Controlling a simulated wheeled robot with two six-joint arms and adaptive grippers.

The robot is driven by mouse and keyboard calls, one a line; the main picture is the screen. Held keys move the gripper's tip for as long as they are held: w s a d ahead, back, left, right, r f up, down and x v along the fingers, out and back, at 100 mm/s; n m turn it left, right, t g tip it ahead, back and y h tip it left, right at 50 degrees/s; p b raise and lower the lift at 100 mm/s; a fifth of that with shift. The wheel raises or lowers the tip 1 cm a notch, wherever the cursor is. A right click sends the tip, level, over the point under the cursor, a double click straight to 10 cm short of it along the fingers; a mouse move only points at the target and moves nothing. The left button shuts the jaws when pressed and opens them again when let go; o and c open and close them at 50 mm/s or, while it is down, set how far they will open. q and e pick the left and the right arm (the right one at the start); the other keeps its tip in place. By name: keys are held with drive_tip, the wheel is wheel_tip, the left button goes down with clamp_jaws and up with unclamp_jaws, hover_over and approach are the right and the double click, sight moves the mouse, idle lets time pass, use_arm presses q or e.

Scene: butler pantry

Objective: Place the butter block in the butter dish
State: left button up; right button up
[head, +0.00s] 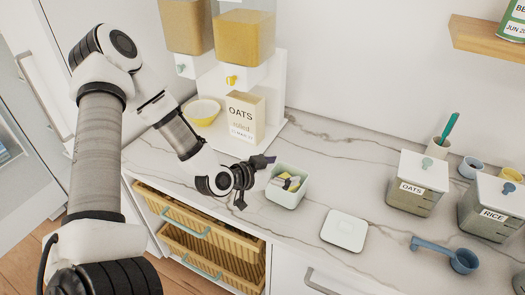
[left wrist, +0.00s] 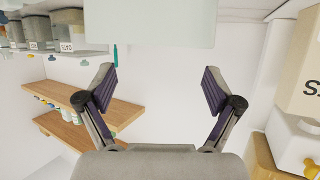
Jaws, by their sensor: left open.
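My left gripper (head: 254,182) is open and empty over the counter's front part, just left of a pale green square tub (head: 287,199). Its two spread fingers also show in the left wrist view (left wrist: 160,90), with nothing between their tips. The tub holds small yellow, white and dark pieces; I cannot tell whether one is the butter block. A flat white square piece (head: 344,231) lies right of the tub; I cannot tell whether it belongs to a butter dish. A pale block-like shape (left wrist: 150,24), perhaps the tub, lies beyond the fingers. My right gripper is out of view.
An OATS box (head: 244,117) and a yellow bowl (head: 202,112) stand behind the gripper by the dispenser (head: 242,82). Canisters (head: 415,186) and a blue scoop (head: 459,260) are at the right. Below the counter are wicker drawers (head: 205,236). The marble behind the tub is clear.

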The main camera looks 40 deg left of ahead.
use_arm(q)
drive_tip(key=p+v, duration=0.9)
drive_tip(key=v, duration=0.1)
drive_tip(key=s+d+f+g, duration=0.2)
drive_tip(key=f, duration=0.1)
drive_tip(key=s+d+f+g, duration=0.2)
drive_tip(key=f+g, duration=0.1)
drive_tip(key=s+d+f+n+g, duration=0.1)
drive_tip(key=s+d+f+g, duration=0.1)
drive_tip(key=f, duration=0.2)
drive_tip(key=shift+g, duration=0.3)
drive_tip(key=s+d+f+n+g+y, duration=0.1)
drive_tip(key=s+d+f+g, duration=0.1)
drive_tip(key=s, duration=0.3)
drive_tip(key=s+d+f+n+g+y, duration=0.1)
drive_tip(key=s+d+f+g+y, duration=0.1)
drive_tip(key=s+f, duration=0.3)
drive_tip(key=shift+s+d+f+g, duration=0.15)
drive_tip(key=shift+s+d+g, duration=0.4)
drive_tip(key=shift+s+g, duration=0.2)
